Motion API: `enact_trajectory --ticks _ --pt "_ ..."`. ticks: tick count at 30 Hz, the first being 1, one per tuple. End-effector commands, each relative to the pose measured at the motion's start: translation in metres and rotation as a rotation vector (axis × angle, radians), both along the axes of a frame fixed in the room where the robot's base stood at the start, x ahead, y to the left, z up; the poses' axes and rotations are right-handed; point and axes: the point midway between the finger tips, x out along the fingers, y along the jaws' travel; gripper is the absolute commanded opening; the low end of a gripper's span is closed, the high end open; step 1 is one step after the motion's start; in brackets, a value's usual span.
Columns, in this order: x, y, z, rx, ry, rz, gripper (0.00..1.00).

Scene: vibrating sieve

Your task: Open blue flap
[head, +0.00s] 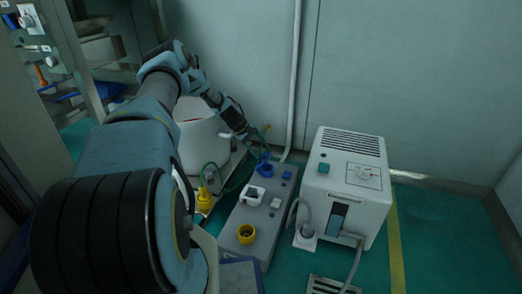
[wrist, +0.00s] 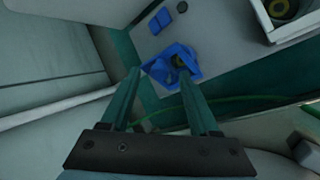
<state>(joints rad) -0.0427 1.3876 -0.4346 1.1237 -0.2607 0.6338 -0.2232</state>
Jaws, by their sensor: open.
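A blue fitting (head: 264,166), where the blue flap is, sits at the far end of a grey panel (head: 236,214). In the wrist view the blue fitting (wrist: 158,70) shows just beyond the fingertips, with a dark round part inside its blue edges. I cannot tell how far its flap stands open. My gripper (head: 252,141) is just above and left of the fitting in the head view. In the wrist view my gripper (wrist: 161,74) is open, its two green fingers apart with nothing held between them. I cannot tell whether a finger touches the blue part.
The panel also bears a white socket (head: 254,194), a yellow socket (head: 246,234) and small blue switches (wrist: 160,19). A yellow plug (head: 205,199) with a green hose stands left. A white machine (head: 345,187) stands right. The wall and a white pipe (head: 295,75) are close behind.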

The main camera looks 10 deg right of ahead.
Motion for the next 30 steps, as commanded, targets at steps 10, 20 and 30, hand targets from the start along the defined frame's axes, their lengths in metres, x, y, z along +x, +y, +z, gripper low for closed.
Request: enact_trajectory --ticks 10,20,30 --pt "0.001 0.037 0.06 0.0 -0.002 0.003 0.62" --pt "-0.001 0.054 0.083 -0.001 0.0 0.001 0.62" --pt "-0.002 0.054 0.085 0.003 -0.002 -0.003 0.6"
